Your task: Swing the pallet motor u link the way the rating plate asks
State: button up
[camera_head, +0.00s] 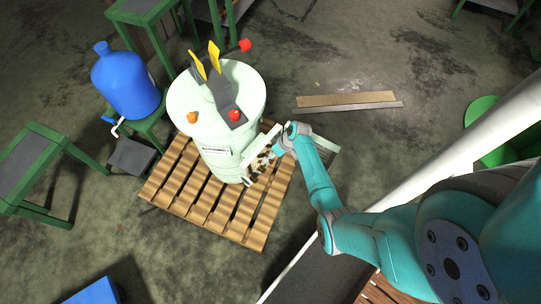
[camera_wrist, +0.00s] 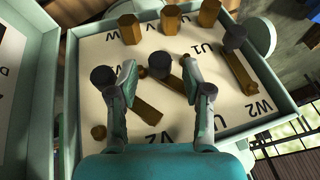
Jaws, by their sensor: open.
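My gripper (camera_wrist: 159,73) is open and empty over the motor's terminal board (camera_wrist: 85,52). Its fingers stand apart on either side of the middle dark round knob (camera_wrist: 159,65); I cannot tell their height above it. A left knob (camera_wrist: 103,76) and a right knob (camera_wrist: 235,35) also show. Brass link bars show at the right (camera_wrist: 239,72), middle and lower left (camera_wrist: 145,106). The U1 mark (camera_wrist: 203,49) lies between the middle and right knobs, so I cannot tell surely which bar is the u link. In the head view my gripper (camera_head: 272,150) is at the open box beside the pale vessel (camera_head: 190,97).
Brass hex posts (camera_wrist: 170,20) stand along the board's far edge, and the box has raised walls. A lettered panel (camera_wrist: 12,60) at the left is cut off and unreadable. The vessel stands on a wooden pallet (camera_head: 195,205), with a small label (camera_head: 215,151) too small to read.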

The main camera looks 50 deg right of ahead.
jog(key=shift+w+a+f, duration=0.1)
jog(key=shift+w+f, duration=0.05)
jog(key=shift+f, duration=0.2)
grip_shut()
jog(key=shift+a+f+y, duration=0.1)
jog(key=shift+f+y, duration=0.15)
jog(key=shift+y, duration=0.45)
jog(key=shift+a+f+m+y, duration=0.25)
jog(key=shift+a+y, duration=0.1)
jog(key=shift+y, duration=0.4)
jog(key=shift+a+f+m+y, duration=0.25)
jog(key=shift+a+y, duration=0.05)
jog(key=shift+y, duration=0.45)
